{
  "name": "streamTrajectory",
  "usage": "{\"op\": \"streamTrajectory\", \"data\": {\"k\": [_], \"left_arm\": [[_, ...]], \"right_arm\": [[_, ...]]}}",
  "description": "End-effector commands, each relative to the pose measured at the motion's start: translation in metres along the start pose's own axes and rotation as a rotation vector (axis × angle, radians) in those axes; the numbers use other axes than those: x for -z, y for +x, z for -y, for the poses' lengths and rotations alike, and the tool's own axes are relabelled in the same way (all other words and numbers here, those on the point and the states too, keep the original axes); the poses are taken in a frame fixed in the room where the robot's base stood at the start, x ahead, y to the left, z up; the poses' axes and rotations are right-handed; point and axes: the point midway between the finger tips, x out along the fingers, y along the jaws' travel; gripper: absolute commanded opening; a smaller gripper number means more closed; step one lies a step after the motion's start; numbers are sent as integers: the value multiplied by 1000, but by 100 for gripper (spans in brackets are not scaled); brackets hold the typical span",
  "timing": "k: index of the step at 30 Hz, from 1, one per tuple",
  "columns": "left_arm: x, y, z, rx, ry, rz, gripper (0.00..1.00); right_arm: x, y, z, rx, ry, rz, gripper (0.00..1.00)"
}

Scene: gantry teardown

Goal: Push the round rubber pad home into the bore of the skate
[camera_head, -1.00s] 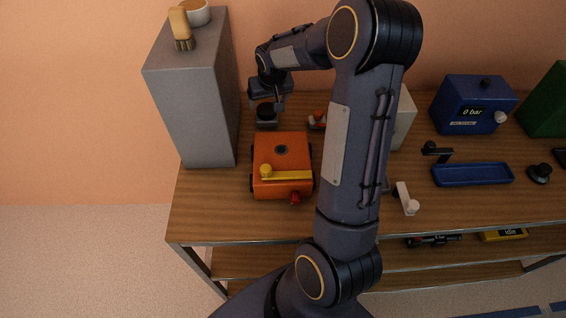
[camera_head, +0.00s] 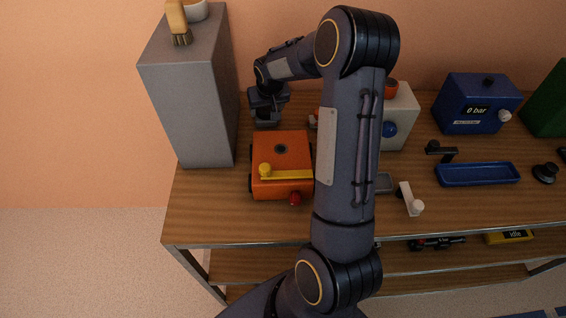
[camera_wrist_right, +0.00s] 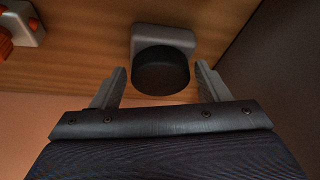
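The orange skate (camera_head: 283,186) stands on the bench, with a yellow lever and a red knob at its near side. A dark round spot in its top looks like the bore (camera_head: 281,149). The round black rubber pad (camera_wrist_right: 161,72) sits on a small grey holder (camera_wrist_right: 178,38) behind the skate. My right gripper (camera_wrist_right: 160,75) is open, one finger on each side of the pad, with small gaps showing. In the head view the right gripper (camera_head: 267,112) hides most of the pad. My left gripper is not in view.
A tall grey block (camera_head: 190,105) stands close to the left of the skate and gripper, with a brush (camera_head: 179,24) on top. A white box with a blue knob (camera_head: 389,129), a blue gauge box (camera_head: 478,105) and a blue tray (camera_head: 477,174) are to the right.

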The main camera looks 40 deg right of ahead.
Motion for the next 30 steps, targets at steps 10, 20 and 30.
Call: {"op": "streamTrajectory", "data": {"k": [10,20,30], "left_arm": [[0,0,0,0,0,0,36],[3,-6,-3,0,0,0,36],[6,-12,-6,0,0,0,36]], "right_arm": [[0,0,0,0,0,-1,28],[5,-11,0,0,1,-1,29],[10,-23,0,0,0,-1,28]]}}
